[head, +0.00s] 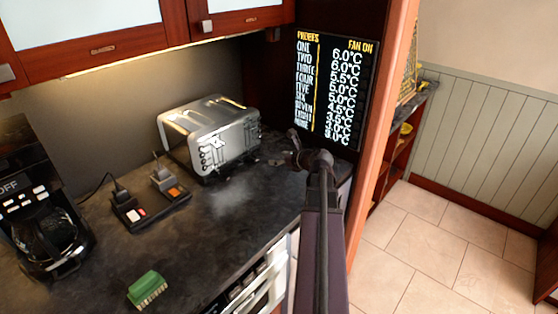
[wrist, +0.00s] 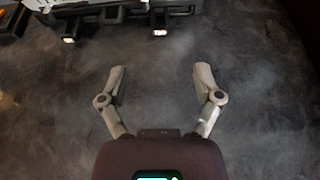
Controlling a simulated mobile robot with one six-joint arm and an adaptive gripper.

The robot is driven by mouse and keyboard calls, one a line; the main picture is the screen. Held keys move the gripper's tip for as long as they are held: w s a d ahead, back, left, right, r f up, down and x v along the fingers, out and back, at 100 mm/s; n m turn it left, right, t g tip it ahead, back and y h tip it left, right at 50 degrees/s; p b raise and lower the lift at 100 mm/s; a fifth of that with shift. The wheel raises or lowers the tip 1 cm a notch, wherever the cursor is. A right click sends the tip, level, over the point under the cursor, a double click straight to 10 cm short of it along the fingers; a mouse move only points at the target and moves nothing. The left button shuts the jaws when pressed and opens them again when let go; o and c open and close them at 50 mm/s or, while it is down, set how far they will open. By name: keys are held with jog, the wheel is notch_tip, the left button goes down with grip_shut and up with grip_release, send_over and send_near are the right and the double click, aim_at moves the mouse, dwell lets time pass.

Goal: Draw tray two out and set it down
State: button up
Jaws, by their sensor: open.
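My gripper (wrist: 161,82) is open and empty in the wrist view, with its two fingers spread over the dark countertop. In the head view my gripper (head: 284,155) is small, at the far end of my arm, above the counter to the right of the toaster. A dark display panel (head: 334,90) at the counter's end lists names from ONE down, with temperatures; the TWO line reads about 6.0°C. Silver appliance fronts (head: 262,292) show below the counter edge, partly hidden by my arm.
Tiled floor (head: 430,250) is clear at right.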

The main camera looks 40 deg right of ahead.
aim_at(292, 182)
jog(key=shift+w, duration=0.1)
jog(key=b+x, duration=0.5)
jog(key=x, duration=0.8)
jog(key=shift+w+f, duration=0.3)
dwell(0.3)
grip_shut()
jog(key=shift+s, duration=0.25)
jog(key=shift+s+d+r, duration=0.1)
jog(key=shift+s+d, duration=0.1)
jog(key=shift+s, duration=2.9)
jog(key=shift+s+d+r, duration=0.1)
jog(key=shift+s+d, duration=0.15)
jog(key=shift+s, duration=2.85)
jog(key=shift+s+d, duration=0.2)
jog(key=shift+s, duration=2.85)
jog(key=shift+f, duration=0.1)
jog(key=shift+f+b, duration=0.2)
jog(key=shift+b, duration=0.1)
